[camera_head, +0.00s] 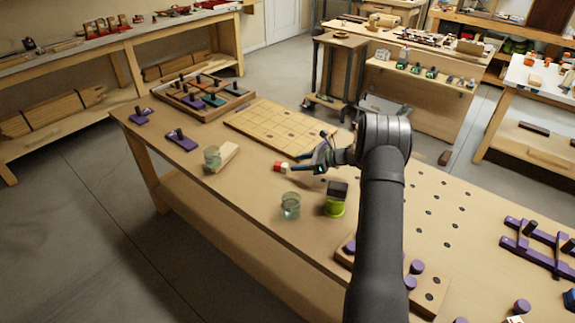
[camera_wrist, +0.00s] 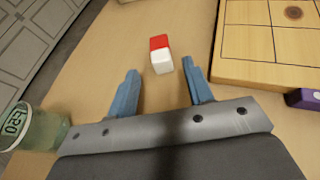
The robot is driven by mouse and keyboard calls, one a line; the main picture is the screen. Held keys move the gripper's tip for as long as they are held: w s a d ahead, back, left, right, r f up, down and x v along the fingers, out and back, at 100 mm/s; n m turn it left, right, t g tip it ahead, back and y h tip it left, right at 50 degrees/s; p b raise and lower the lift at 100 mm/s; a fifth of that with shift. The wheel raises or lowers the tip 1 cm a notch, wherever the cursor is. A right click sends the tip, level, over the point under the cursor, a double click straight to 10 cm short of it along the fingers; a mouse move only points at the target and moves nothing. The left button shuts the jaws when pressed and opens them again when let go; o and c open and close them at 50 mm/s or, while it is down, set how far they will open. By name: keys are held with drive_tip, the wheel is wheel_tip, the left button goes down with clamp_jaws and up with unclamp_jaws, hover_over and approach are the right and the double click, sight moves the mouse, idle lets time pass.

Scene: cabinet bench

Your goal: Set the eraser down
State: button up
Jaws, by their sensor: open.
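The eraser (camera_wrist: 160,54), a small block with a red half and a white half, lies on the bench top. It also shows in the head view (camera_head: 281,167), just left of my gripper. My gripper (camera_wrist: 168,88) is open, with its two blue fingers apart and nothing between them. The eraser lies beyond the fingertips, roughly in line with the gap, and looks apart from both fingers. In the head view my gripper (camera_head: 303,163) is low over the bench, close to the eraser.
A wooden grid board (camera_head: 285,128) lies behind the eraser. Glass jars (camera_head: 290,206) (camera_head: 212,158), a wooden block (camera_head: 226,156) and a green container with a dark top (camera_head: 336,200) stand nearby. A compartment tray (camera_head: 190,112) sits at the far left end. Bare bench surrounds the eraser.

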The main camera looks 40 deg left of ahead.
sight(281, 164)
drive_tip(key=shift+v, duration=2.25)
drive_tip(key=x, duration=1.1)
drive_tip(key=shift+s+a+f, duration=0.15)
drive_tip(key=shift+s+a, duration=0.05)
drive_tip(key=shift+a, duration=0.15)
drive_tip(key=shift+a+r, duration=0.2)
drive_tip(key=shift+r, duration=1.55)
